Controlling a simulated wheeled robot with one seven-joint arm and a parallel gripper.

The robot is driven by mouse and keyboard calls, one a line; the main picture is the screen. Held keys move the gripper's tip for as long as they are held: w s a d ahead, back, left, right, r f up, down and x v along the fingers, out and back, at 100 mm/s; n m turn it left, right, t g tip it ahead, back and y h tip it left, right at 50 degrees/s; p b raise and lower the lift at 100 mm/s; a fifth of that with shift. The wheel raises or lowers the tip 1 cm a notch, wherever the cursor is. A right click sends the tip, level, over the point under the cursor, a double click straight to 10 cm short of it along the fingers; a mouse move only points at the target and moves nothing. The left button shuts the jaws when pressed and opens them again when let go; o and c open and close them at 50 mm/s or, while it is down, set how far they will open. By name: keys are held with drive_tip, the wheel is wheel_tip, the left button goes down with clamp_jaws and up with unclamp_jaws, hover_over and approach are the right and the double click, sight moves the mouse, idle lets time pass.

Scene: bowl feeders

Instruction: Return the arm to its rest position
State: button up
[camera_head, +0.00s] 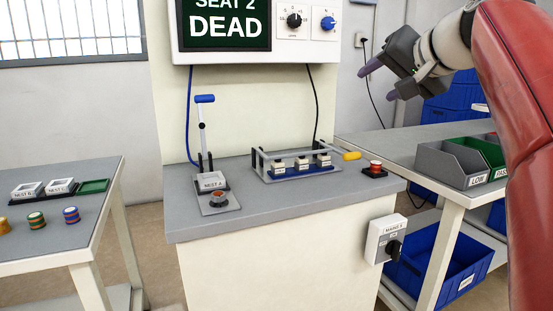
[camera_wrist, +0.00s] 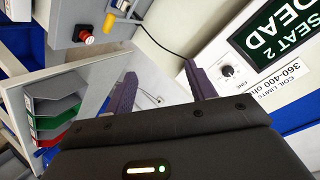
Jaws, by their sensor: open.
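My gripper (camera_head: 380,82) is raised in the air at the upper right of the head view, above the right-hand table and apart from everything. Its two purple fingers are spread with nothing between them. In the wrist view the gripper (camera_wrist: 160,92) also shows its two fingers apart and empty. My red arm comes in from the right edge of the head view.
The middle bench (camera_head: 290,212) bears NEST A (camera_head: 212,182) with a blue-handled lever, a clamp rack (camera_head: 300,168) and a red button (camera_head: 375,168). A panel (camera_head: 230,25) reads "SEAT 2 DEAD". Bins (camera_head: 450,165) stand on the right table; a left table (camera_head: 60,240) holds coils.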

drive_tip(key=s+a+f+g+h, duration=0.1)
drive_tip(key=s+a+f+g, duration=0.15)
drive_tip(key=f, duration=0.45)
drive_tip(key=s+a+f+g+h, duration=0.1)
drive_tip(key=s+a+f, duration=0.25)
drive_tip(key=f, duration=0.25)
drive_tip(key=s+d+f+n+g+h+p, duration=0.1)
drive_tip(key=s+f+n, duration=0.1)
drive_tip(key=s+f, duration=0.7)
drive_tip(key=s+d+f+n+g+h+p, duration=0.1)
drive_tip(key=s+f+n+g, duration=0.1)
drive_tip(key=s+f, duration=0.8)
wheel_tip(320, 180, down, 5)
drive_tip(key=shift+f, duration=0.1)
drive_tip(key=shift+g, duration=0.25)
